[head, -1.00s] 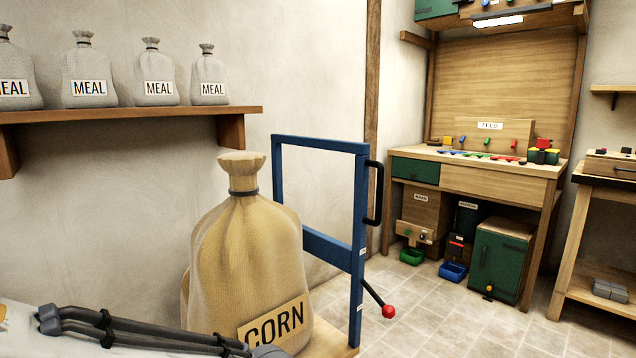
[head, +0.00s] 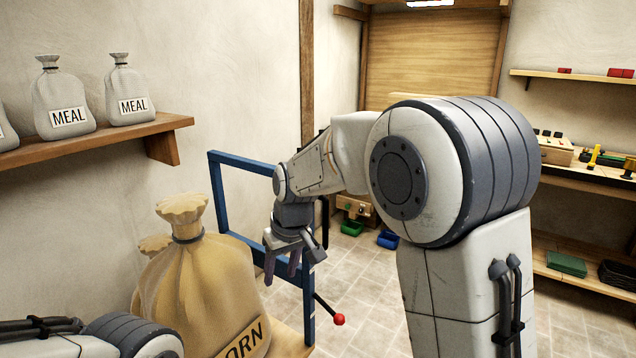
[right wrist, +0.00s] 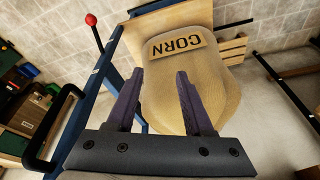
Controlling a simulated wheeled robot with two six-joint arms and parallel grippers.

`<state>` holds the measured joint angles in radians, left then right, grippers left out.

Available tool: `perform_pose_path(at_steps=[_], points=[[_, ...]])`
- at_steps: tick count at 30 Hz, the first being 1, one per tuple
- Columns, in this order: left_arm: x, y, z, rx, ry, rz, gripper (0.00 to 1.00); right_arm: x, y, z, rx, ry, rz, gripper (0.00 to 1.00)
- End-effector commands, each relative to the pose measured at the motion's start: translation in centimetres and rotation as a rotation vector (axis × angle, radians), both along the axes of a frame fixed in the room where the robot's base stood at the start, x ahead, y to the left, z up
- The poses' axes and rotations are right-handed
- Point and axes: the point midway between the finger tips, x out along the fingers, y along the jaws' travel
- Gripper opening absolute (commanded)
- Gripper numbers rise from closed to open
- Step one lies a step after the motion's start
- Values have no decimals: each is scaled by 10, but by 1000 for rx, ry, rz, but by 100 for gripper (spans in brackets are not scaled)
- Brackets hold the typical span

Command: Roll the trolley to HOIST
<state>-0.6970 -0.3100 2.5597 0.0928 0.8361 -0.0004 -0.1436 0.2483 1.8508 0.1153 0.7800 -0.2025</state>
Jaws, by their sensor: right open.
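The trolley has a blue upright frame (head: 228,160) and a wooden deck (head: 290,345). A tan CORN sack (head: 205,290) stands on the deck, with another sack top (head: 155,243) behind it. A lever with a red knob (head: 339,319) sticks out from the frame's post; the knob also shows in the right wrist view (right wrist: 91,19). A black handle (right wrist: 45,150) is left of my right gripper (right wrist: 160,75) there; in the head view my arm partly hides it. My right gripper (head: 281,272) is open and empty, pointing down by the frame. My left gripper is out of view.
A shelf (head: 95,143) with MEAL sacks is on the left wall. Green (head: 351,228) and blue (head: 388,239) bins stand on the floor beyond the trolley. A bench (head: 590,178) stands at the right. Tiled floor (head: 365,285) is clear right of the trolley. No HOIST sign shows.

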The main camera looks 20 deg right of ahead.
Motion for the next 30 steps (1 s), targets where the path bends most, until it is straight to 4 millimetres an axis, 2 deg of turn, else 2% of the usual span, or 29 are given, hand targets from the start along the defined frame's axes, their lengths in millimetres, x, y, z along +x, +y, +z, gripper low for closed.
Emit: perform_pose_path(at_steps=[1, 3, 6, 9, 13, 19, 30], points=[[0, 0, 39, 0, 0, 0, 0, 26, -23, 36, -1, -16, -43, 52], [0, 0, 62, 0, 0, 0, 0, 54, -51, 56, -5, -41, -83, 52], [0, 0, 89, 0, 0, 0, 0, 86, -90, 78, -12, -74, -135, 52], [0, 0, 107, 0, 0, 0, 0, 107, -122, 93, -19, -99, -173, 52], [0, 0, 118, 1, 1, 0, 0, 121, -148, 101, -26, -119, -201, 52], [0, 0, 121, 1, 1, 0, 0, 130, -157, 90, -29, -123, -211, 52], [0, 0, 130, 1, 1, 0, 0, 155, -154, 29, -28, -123, -209, 52]])
